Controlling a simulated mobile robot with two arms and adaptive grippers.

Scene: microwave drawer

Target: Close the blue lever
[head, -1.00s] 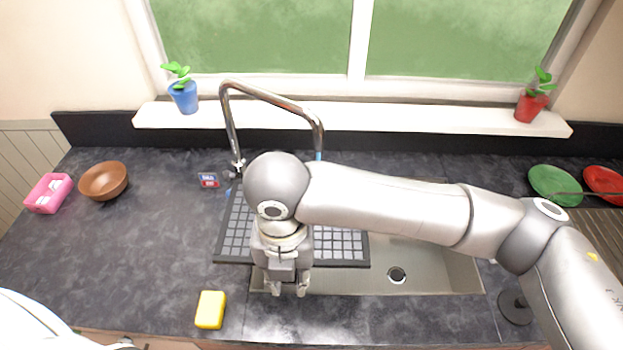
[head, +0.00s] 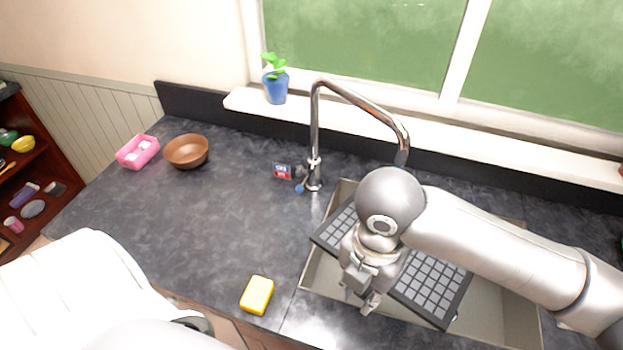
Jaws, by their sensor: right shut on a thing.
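The blue lever (head: 300,188) is a small blue-tipped handle low on the left side of the tap (head: 314,172). It stands clear of both grippers, and its exact angle is hard to tell. My right gripper (head: 358,297) points down over the front left of the sink, at the near edge of a dark grid tray (head: 434,288). It appears shut on this tray, though my wrist hides part of the contact. The tray lies askew over the sink. My left gripper does not show.
The sink (head: 318,275) is under the tray. A yellow sponge (head: 257,295) lies left of it. A small red-and-blue box (head: 283,172) lies beside the tap. A brown bowl (head: 186,151) and pink box (head: 138,152) stand far left. The counter between is clear.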

